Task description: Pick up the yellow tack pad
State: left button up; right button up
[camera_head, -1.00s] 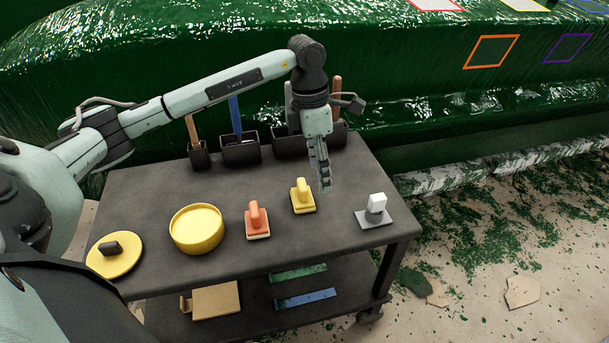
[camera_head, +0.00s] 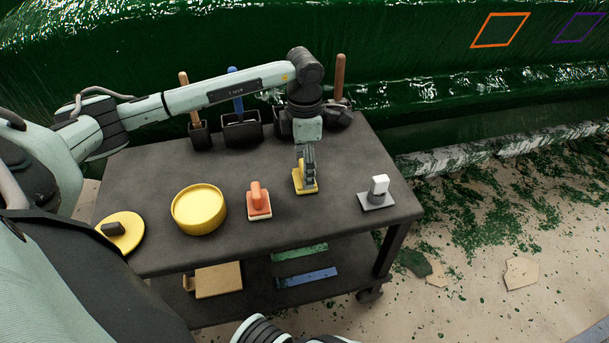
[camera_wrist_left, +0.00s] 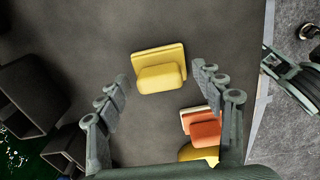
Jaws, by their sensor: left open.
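The yellow tack pad (camera_head: 300,186), a small block with a raised handle on a flat base, sits on the top of the dark cart (camera_head: 160,255). My left gripper (camera_head: 307,160) points down just over it and partly hides it in the head view. In the left wrist view the tack pad (camera_wrist_left: 158,80) shows ahead, between the two spread fingertips of my left gripper (camera_wrist_left: 160,74). The jaws are open and empty. I cannot tell whether the fingers touch the pad.
An orange pad (camera_head: 259,200) is close left of the tack pad, and a grey pad with a white handle (camera_head: 378,192) stands to the right. A yellow round tub (camera_head: 199,210) and a yellow disc (camera_head: 121,232) lie further left. Dark tool holders (camera_head: 241,133) line the back edge.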

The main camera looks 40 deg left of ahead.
pick_arm(q)
jog(key=c, duration=1.3)
jog(key=shift+o, duration=0.2)
pick_arm(e)
jog(key=shift+w+d+r, duration=0.1)
jog(key=shift+w+r, duration=0.1)
pick_arm(q)
jog(key=shift+r, duration=0.1)
jog(key=shift+r, duration=0.5)
notch_tip(320, 180, up, 3)
jog(key=shift+w+f, duration=0.1)
jog(key=s+d+r, duration=0.3)
jog(key=s+r, duration=0.4)
jog(key=s, duration=0.4)
jog(key=shift+s+d+b, duration=0.15)
jog(key=shift+d+b, duration=0.2)
jog(key=shift+b, duration=0.1)
pick_arm(e)
jog(key=shift+v, duration=1)
